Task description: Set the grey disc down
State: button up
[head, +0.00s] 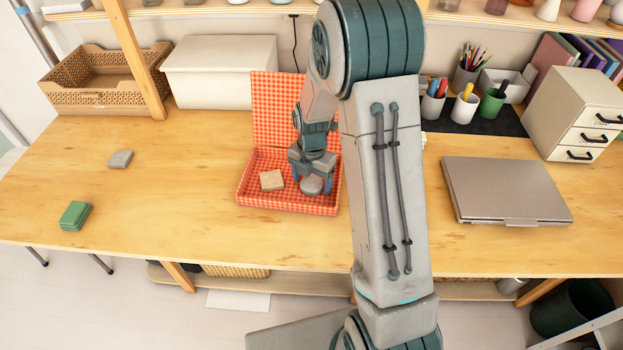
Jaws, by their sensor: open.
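The grey disc (311,186) lies in the red checked open box (262,206), toward its right side. My gripper (312,178) points down over the box, its fingers apart around the disc. The upper part of the disc is partly hidden by my gripper. I cannot tell whether the fingers touch it. A beige square block (271,180) lies in the same box, left of the disc and apart from it.
A grey block (120,159) and a green block (75,215) lie on the table's left side. A wicker basket (75,100) and a white bin (215,102) stand behind. A closed laptop (505,188), pen cups and a drawer unit (570,118) are right. The table's left middle is clear.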

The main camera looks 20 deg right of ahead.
aim_at(312, 184)
jog(key=shift+r, duration=0.1)
notch_tip(312, 184, up, 12)
jog(key=s+r+m+t, duration=0.1)
jog(key=s+r+m, duration=0.2)
jog(key=s+m, duration=0.7)
jog(key=s+r+m+t, duration=0.1)
jog(key=s+r+m, duration=0.3)
jog(key=s+m, duration=0.6)
jog(key=shift+s+a+r+m+t, duration=0.15)
jog(key=shift+s+r+m+t, duration=0.2)
jog(key=shift+m, duration=3.25)
